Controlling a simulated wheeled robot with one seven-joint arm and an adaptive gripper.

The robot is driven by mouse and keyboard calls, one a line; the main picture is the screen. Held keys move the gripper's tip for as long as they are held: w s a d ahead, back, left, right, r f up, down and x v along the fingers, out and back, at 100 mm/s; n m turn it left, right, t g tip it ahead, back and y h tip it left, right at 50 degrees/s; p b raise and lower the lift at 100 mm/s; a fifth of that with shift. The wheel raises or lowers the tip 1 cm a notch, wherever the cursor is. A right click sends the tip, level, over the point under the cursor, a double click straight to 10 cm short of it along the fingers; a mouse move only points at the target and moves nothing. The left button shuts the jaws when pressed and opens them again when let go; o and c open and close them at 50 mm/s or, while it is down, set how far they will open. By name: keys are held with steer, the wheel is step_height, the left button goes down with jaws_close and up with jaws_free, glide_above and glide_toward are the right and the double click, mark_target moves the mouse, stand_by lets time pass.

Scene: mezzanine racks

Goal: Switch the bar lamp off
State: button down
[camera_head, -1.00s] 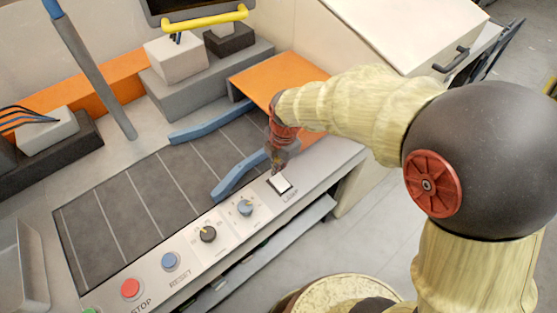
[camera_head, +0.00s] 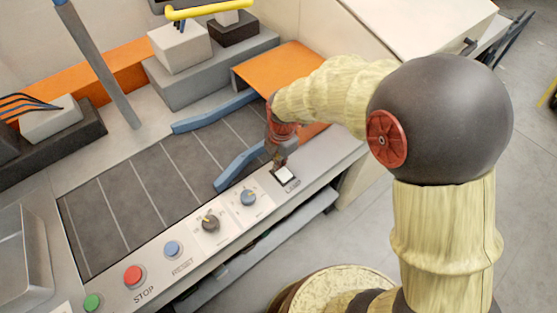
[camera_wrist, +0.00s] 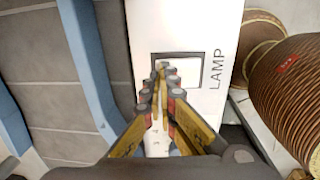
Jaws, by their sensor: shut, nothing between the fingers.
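The lamp switch (camera_head: 285,177) is a white rocker in a dark frame, on the sloped white control strip, with the label LAMP beside it. In the wrist view the switch (camera_wrist: 190,62) lies just beyond my fingertips, which overlap its lower left part. My gripper (camera_head: 279,166) is shut and empty, pointing down at the switch. In the wrist view its two fingers (camera_wrist: 160,72) meet at the tips. I cannot tell whether the tips touch the rocker. The bar lamp itself is not clearly in view.
Blue guide rails (camera_head: 240,166) border the dark conveyor (camera_head: 130,195) behind.

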steer(key=shift+w+a+p, duration=0.1)
steer(key=shift+p, duration=0.4)
steer(key=shift+w+f, duration=0.1)
steer(key=shift+f, duration=0.05)
steer(key=shift+s, duration=0.2)
steer(key=shift+s+d+r, duration=0.3)
steer(key=shift+s+d, duration=0.15)
steer(key=shift+s, duration=0.1)
steer(key=shift+a+r+p, duration=0.1)
steer(key=shift+r+p, duration=0.2)
steer(key=shift+p, duration=0.05)
step_height(320, 180, up, 13)
steer(key=w+a+p, duration=0.1)
steer(key=p, duration=0.3)
steer(key=shift+w+p, duration=0.4)
